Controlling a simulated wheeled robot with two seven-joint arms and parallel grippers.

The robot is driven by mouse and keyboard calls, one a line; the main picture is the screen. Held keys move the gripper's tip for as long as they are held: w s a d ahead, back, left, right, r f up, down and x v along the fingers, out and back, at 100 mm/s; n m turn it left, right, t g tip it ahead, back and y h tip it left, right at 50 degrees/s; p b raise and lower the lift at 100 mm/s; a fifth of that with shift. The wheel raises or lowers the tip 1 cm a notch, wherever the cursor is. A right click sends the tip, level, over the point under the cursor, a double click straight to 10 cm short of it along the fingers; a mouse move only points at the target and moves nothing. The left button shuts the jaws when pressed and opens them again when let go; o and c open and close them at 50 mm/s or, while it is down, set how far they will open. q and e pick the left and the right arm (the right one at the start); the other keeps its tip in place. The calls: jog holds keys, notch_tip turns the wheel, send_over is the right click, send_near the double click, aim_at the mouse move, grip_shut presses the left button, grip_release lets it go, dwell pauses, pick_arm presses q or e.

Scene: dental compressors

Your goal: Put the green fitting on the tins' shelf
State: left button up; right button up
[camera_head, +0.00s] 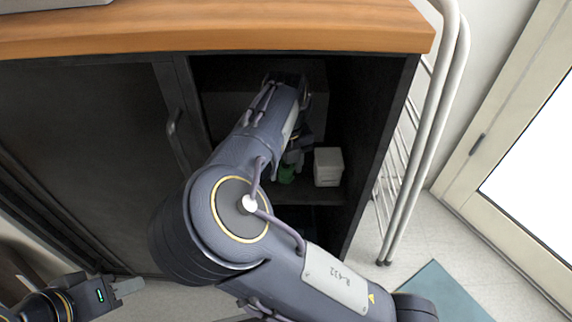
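A small green thing (287,174), which looks like the green fitting, is on a shelf inside the dark cabinet, just left of a white box. My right arm reaches into the cabinet and covers much of the opening. My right gripper (294,155) is in shadow close above the green thing; its fingers are mostly hidden, so I cannot tell whether it touches or holds it. My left gripper (128,287) is at the lower left, outside the cabinet, with no object visible at it. No tins can be made out.
The white box (328,168) stands on the shelf, right of the green thing. The cabinet has a wooden top (210,28) and a dark door panel (85,150) at left. A white metal rack (425,130) stands close to its right side.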

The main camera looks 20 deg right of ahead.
aim_at(285, 165)
jog(key=shift+o, duration=0.3)
jog(key=shift+r, duration=0.2)
notch_tip(285, 165, up, 8)
jog(key=p, duration=0.4)
jog(key=shift+f, duration=0.2)
